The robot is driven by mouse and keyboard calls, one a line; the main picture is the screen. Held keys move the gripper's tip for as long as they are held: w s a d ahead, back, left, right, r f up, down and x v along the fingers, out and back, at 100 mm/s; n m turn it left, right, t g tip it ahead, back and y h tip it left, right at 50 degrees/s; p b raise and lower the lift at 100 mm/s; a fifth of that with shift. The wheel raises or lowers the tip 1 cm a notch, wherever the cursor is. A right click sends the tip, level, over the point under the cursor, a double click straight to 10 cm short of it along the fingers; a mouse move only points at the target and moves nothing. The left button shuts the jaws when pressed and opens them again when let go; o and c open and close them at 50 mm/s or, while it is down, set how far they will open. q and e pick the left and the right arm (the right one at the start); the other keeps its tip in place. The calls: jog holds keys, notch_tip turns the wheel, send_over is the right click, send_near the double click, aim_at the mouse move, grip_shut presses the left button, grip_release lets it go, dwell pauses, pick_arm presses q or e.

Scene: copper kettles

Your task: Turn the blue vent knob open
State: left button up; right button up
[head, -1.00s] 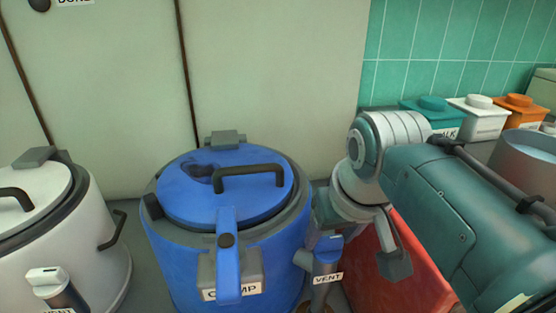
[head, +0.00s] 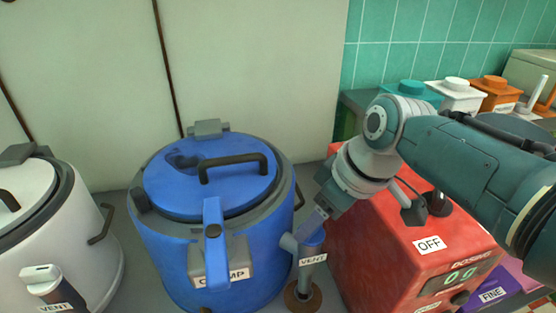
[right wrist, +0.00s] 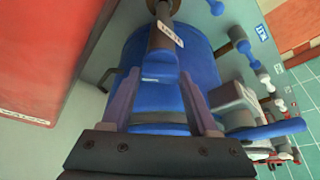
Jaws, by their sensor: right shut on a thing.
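The blue kettle (head: 165,250) stands in the middle of the head view with its lid on and a blue clamp lever (head: 213,235) at its front. The blue vent knob (head: 313,238) tops a grey pipe labelled VENT at the kettle's right side. My right gripper (head: 317,220) comes down on it at a slant. In the right wrist view the blue knob (right wrist: 160,66) lies between the two fingertips, and the gripper (right wrist: 160,78) is shut on it. The fingers partly hide the knob in the head view. My left gripper is not in view.
A red box (head: 390,255) with an OFF label and a green display stands close to the right of the vent. A white kettle (head: 85,255) with its own vent stands at left. Teal, white and orange canisters (head: 455,95) stand at back right.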

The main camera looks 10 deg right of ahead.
jog(key=n+b, duration=0.1)
jog(key=n, duration=0.1)
jog(key=shift+w+d+f+n+g+y+b, duration=0.1)
jog(key=shift+f+n+g+y+b, duration=0.1)
jog(key=shift+n+g+y+b, duration=0.15)
jog(key=n+g+b, duration=0.1)
jog(key=n+b, duration=0.2)
jog(key=b, duration=0.1)
jog(key=n+g+y+b, duration=0.1)
jog(key=n+b, duration=0.3)
jog(key=b, duration=0.1)
jog(key=shift+w+g, duration=0.15)
jog(key=shift+g, duration=0.1)
jog(key=shift+r+n+b, duration=0.15)
jog(key=shift+n+b, duration=0.5)
jog(key=shift+b, duration=0.1)
jog(key=o, duration=1.4)
jog(key=shift+r, duration=0.15)
